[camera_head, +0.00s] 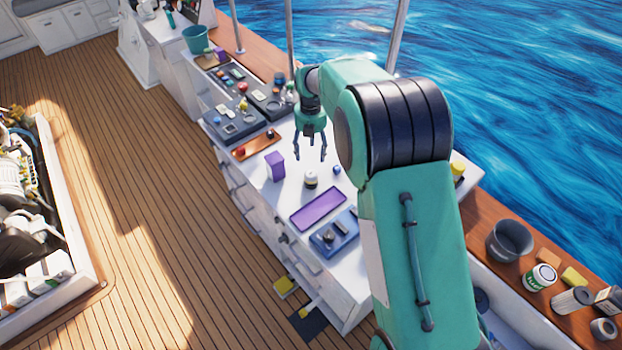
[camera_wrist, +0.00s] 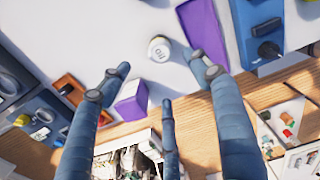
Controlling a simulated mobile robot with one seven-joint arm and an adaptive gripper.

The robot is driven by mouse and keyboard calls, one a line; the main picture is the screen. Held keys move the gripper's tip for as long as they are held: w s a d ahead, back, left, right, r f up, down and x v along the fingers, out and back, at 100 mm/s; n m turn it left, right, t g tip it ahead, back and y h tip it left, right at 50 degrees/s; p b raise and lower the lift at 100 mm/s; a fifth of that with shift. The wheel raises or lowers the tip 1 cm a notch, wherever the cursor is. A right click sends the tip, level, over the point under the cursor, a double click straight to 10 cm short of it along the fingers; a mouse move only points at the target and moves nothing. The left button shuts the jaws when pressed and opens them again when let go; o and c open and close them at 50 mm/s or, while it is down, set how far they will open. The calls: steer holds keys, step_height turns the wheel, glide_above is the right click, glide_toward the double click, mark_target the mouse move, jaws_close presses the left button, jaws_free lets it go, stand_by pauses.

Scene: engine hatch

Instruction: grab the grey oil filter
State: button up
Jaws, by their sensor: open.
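My gripper (camera_head: 311,152) is open and empty above the white worktop (camera_head: 270,219), fingers pointing down. Its spread fingers (camera_wrist: 160,76) also show in the wrist view. A grey cylinder (camera_head: 572,299) with a lighter end lies on the wooden ledge at the lower right, far from my gripper. I cannot tell for sure which is the grey oil filter.
A purple box (camera_head: 275,166), a purple tray (camera_head: 318,210) and a blue switch panel (camera_head: 334,233) surround the can. An orange tray (camera_head: 256,145) and dark control panels stand farther back. A dark pot (camera_head: 509,241) and a labelled tin (camera_head: 540,278) are on the ledge.

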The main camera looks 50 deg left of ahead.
mark_target(311, 173)
steer(key=shift+f, duration=0.1)
steer(key=shift+f, duration=4.15)
steer(key=shift+f, duration=0.1)
steer(key=shift+f+p, duration=0.35)
steer(key=shift+f, duration=2.15)
steer(key=shift+c, duration=0.5)
steer(key=c, duration=1.3)
